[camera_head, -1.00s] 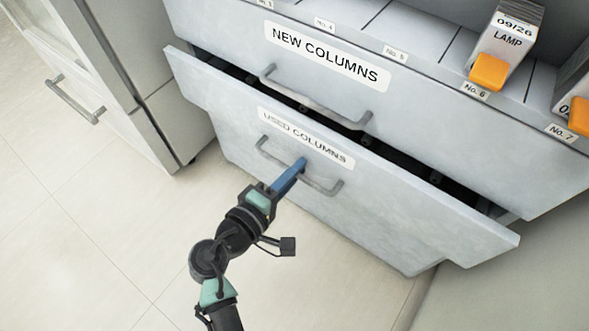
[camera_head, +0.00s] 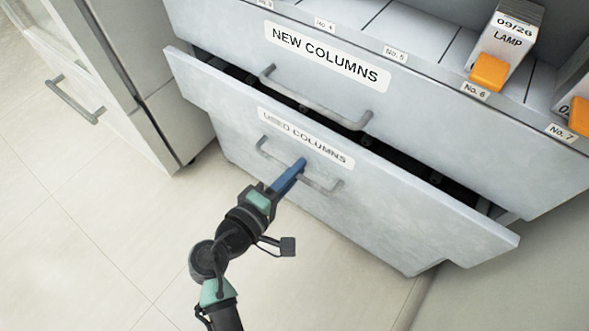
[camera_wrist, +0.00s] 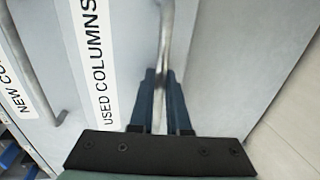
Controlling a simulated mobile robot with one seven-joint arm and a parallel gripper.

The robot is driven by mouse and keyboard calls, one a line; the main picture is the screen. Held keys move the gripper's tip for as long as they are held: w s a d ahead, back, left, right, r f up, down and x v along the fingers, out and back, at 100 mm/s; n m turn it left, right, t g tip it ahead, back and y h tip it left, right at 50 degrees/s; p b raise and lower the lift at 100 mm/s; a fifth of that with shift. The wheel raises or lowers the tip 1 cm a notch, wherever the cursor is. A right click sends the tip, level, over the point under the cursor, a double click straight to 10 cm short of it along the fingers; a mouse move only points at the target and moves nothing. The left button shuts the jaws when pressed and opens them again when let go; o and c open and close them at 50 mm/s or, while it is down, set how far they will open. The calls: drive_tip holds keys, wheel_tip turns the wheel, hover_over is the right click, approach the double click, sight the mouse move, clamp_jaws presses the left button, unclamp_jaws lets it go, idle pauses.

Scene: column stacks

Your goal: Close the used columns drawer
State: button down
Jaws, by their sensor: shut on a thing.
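The used columns drawer (camera_head: 380,207) is the lower grey drawer, labelled "USED COLUMNS". It stands pulled out a little, with a dark gap along its top edge below the drawer above. Its metal bar handle (camera_head: 324,188) sits under the label. My gripper (camera_head: 299,166) is shut on this handle near its middle, with blue fingers. In the wrist view the handle (camera_wrist: 167,45) runs between the two blue fingers (camera_wrist: 160,100), beside the "USED COLUMNS" label. The drawer's inside is mostly hidden.
The new columns drawer (camera_head: 400,105), with its own handle (camera_head: 315,108), is directly above. A cabinet (camera_head: 120,90) stands at left. The tiled floor (camera_head: 90,235) is clear.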

sight(308, 156)
idle(0.4)
drive_tip(key=w, duration=0.1)
drive_tip(key=w+d, duration=0.2)
drive_tip(key=shift+w+d+r, duration=0.1)
drive_tip(key=shift+w+d, duration=0.15)
drive_tip(key=shift+w, duration=0.1)
drive_tip(key=c, duration=1.2)
unclamp_jaws()
drive_tip(key=shift+o, duration=0.2)
drive_tip(key=p+v, duration=0.5)
drive_tip(key=v, duration=0.8)
drive_tip(key=shift+f+p, duration=0.2)
drive_tip(key=shift+p, duration=0.2)
